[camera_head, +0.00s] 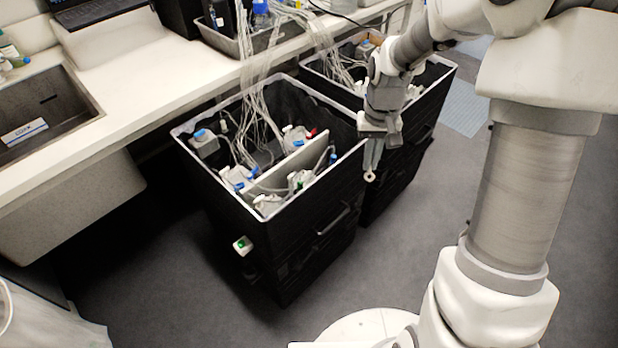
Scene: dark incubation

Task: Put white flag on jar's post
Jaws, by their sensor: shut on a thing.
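My gripper (371,170) hangs pointing down at the right front corner of the nearer black bin, just outside its pale rim in the picture. It is shut on a small pale piece (369,177) at its fingertips, which looks like the white flag but is too small to read clearly. Several white-grey jars (267,203) stand inside the nearer bin, some with blue, green or red parts on top. More jars show behind a white divider (300,160). Which jar has the bare post I cannot tell. My gripper is apart from the jars.
The nearer black bin (325,240) has a raised pale rim and a front handle. Bundles of pale tubes (262,110) drop into it from the bench (150,95). A second black bin (436,92) stands behind my gripper. The grey floor in front is clear.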

